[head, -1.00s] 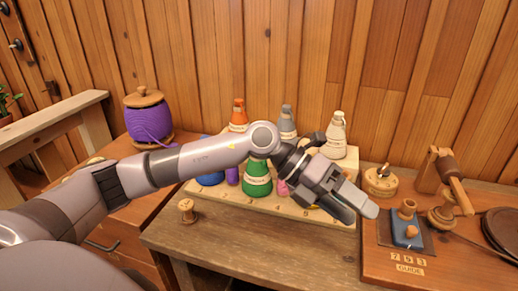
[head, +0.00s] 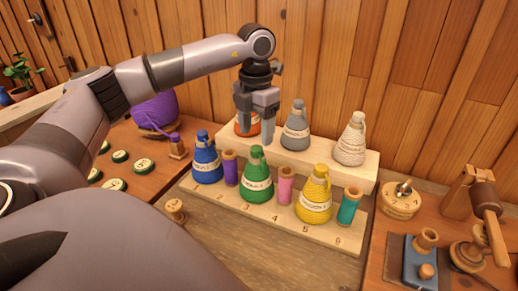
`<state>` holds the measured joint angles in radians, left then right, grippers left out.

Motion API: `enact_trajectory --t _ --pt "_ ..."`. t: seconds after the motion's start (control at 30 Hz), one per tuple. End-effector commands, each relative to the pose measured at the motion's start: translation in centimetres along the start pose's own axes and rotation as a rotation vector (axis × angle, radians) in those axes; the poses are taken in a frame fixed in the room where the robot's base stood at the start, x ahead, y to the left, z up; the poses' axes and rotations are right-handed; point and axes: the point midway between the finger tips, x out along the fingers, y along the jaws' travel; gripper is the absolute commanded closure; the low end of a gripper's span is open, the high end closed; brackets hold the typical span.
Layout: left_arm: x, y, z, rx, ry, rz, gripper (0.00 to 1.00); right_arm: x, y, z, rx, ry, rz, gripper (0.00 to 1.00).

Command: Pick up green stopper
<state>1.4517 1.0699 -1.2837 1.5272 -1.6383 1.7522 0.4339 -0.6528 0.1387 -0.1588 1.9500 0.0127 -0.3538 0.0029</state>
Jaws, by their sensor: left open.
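The green stopper (head: 257,153) sits on top of the green flask-shaped spool (head: 257,185), which stands upright in the front row of the stepped wooden rack. My left gripper (head: 256,138) points down, open, with its two fingers apart. In the picture its fingertips are just above the stopper; I cannot tell whether they are level with it in depth. The gripper partly hides the orange flask (head: 241,128) in the back row. My right gripper is not in view.
The blue flask (head: 206,163), purple spool (head: 230,170), pink spool (head: 285,188) and yellow flask (head: 314,202) stand close around the green one. A grey flask (head: 296,130) and a cream flask (head: 351,143) stand behind. The wooden counter in front is mostly clear.

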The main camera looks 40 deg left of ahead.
Motion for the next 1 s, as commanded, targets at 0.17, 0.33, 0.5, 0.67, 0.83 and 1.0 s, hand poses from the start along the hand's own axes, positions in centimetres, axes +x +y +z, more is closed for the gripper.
enact_trajectory --t 0.17,0.33,0.5,0.67,0.83,1.0 --pt "2.7 0.1 0.0 0.001 0.004 0.0 0.37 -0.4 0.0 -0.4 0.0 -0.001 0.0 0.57" --pt "4.3 0.1 0.1 0.001 0.001 -0.001 0.37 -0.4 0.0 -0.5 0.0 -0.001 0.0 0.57" --pt "4.5 0.1 0.1 0.002 -0.001 -0.001 0.37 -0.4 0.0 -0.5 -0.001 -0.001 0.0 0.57" --pt "4.5 0.1 0.1 0.002 -0.001 -0.002 0.69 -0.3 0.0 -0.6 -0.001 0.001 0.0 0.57" --pt "4.5 0.1 0.1 0.002 -0.001 -0.002 0.96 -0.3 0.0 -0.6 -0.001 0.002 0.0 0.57" --pt "4.4 0.0 0.1 0.002 -0.001 -0.002 0.96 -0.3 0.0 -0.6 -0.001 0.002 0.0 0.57"
